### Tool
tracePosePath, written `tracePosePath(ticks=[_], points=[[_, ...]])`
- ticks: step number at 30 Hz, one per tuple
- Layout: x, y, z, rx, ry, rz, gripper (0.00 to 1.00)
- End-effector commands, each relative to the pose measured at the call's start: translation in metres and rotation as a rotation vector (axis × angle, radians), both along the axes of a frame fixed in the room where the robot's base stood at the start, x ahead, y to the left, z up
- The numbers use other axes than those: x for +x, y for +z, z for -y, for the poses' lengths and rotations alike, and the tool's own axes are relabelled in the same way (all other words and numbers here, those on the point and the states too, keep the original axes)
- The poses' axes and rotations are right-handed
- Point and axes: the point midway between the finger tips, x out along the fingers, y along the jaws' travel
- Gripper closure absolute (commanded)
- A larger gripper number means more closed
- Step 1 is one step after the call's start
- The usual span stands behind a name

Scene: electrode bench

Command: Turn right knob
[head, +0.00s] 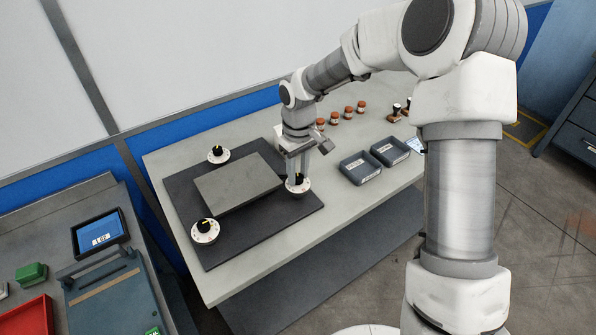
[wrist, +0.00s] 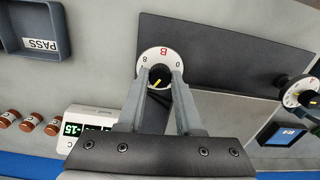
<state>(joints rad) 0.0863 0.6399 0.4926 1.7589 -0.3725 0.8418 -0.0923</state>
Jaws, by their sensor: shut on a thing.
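The right knob (head: 298,184) is a black knob on a round white dial at the right edge of the dark mat (head: 240,238). In the wrist view its dial (wrist: 161,53) shows markings, with a red B at the top and a yellow pointer line on the black cap. My gripper (head: 298,176) points down over this knob, and its two fingers (wrist: 163,75) are shut on the black cap, one on each side. Two similar knobs sit at the back left (head: 218,154) and front left (head: 205,230) of the mat.
A grey block (head: 238,183) lies on the mat between the knobs. Two dark trays (head: 361,167) stand right of the mat, one labelled PASS in the wrist view (wrist: 38,44). Several brown-capped jars (head: 348,111) line the back. A small display reading -15 (wrist: 86,129) is near the fingers.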

Motion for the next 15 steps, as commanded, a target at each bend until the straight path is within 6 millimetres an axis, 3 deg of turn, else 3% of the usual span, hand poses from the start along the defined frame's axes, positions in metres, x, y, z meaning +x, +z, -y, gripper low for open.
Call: tracePosePath(ticks=[15], points=[[0.0001,0.0020,0.0000,0.001,0.309,-0.001,1.00]])
